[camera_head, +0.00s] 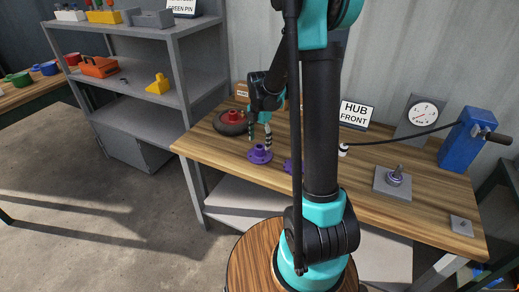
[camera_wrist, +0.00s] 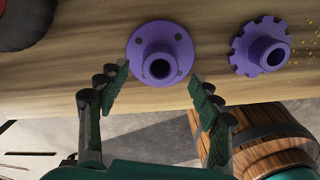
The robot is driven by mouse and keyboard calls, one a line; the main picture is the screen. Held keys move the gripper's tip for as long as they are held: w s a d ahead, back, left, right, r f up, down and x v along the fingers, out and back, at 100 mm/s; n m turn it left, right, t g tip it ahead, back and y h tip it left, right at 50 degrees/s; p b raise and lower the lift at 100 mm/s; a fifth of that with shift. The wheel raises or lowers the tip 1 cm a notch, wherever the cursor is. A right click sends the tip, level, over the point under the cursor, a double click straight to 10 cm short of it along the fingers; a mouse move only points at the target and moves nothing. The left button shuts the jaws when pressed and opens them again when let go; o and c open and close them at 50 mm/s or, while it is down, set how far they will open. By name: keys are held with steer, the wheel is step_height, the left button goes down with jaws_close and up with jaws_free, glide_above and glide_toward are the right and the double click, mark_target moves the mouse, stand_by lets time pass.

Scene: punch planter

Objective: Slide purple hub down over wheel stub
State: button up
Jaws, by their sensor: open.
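A smooth-edged purple hub (camera_head: 259,155) with a raised collar and small flange holes lies flat on the wooden bench, near its front edge. It also shows in the wrist view (camera_wrist: 142,42). A second purple hub (camera_wrist: 247,50) with a notched rim lies to its right; in the head view my arm partly hides it. My gripper (camera_head: 260,135) is open and empty, pointing down above the smooth hub. In the wrist view its fingertips (camera_wrist: 160,82) are spread on either side of the hub's near edge. A grey plate (camera_head: 382,187) at the bench's right carries an upright metal stub (camera_head: 397,170).
A black wheel with a red centre (camera_head: 233,117) lies left of the hubs. A HUB FRONT sign (camera_head: 356,114), a dial gauge (camera_head: 422,114) and a blue lever device (camera_head: 463,140) stand behind. A small plate (camera_head: 461,226) lies front right.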

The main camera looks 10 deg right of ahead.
mark_target(260, 151)
steer(key=shift+f, duration=2.5)
jaws_close()
